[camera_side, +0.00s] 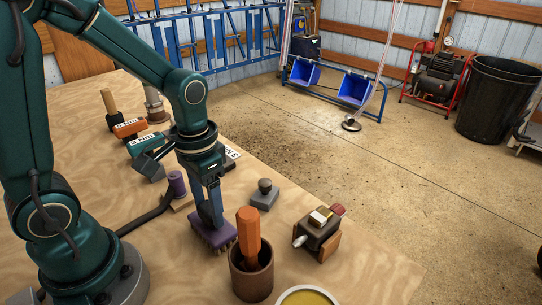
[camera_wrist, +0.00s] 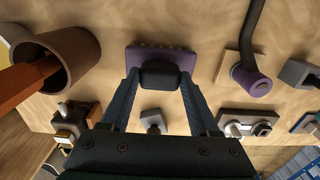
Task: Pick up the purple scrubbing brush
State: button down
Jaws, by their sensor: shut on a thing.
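The purple scrubbing brush (camera_side: 222,238) is near the middle of the wooden table in the side view, bristles down. It has a purple block and a dark knob-like handle. My gripper (camera_side: 211,212) points down over it, its blue fingers reaching to the brush. In the wrist view the purple block (camera_wrist: 135,57) shows just beyond the fingertips. The dark handle sits between the two fingers of my gripper (camera_wrist: 160,77), which is shut on it. The bristles look to be at the tabletop; I cannot tell if they touch it.
A brown cup (camera_side: 251,276) holding an orange handle (camera_side: 248,232) stands close to the brush. A purple cylinder on a wooden block (camera_side: 180,203) is on the other side. A grey block with a knob (camera_side: 264,197), a dark device (camera_side: 318,234) and a yellow-filled bowl (camera_side: 306,297) stand nearby.

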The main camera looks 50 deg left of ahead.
jog(key=shift+r, duration=0.1)
jog(key=shift+r, duration=0.8)
notch_tip(320, 180, up, 2)
jog(key=shift+w+r, duration=0.1)
jog(key=shift+r, duration=0.1)
jog(key=s+a+r, duration=0.5)
jog(key=a+r, duration=0.1)
jog(key=a, duration=0.4)
jog(key=shift+a+r, duration=0.3)
jog(key=shift+r, duration=0.1)
jog(key=shift+s, duration=0.1)
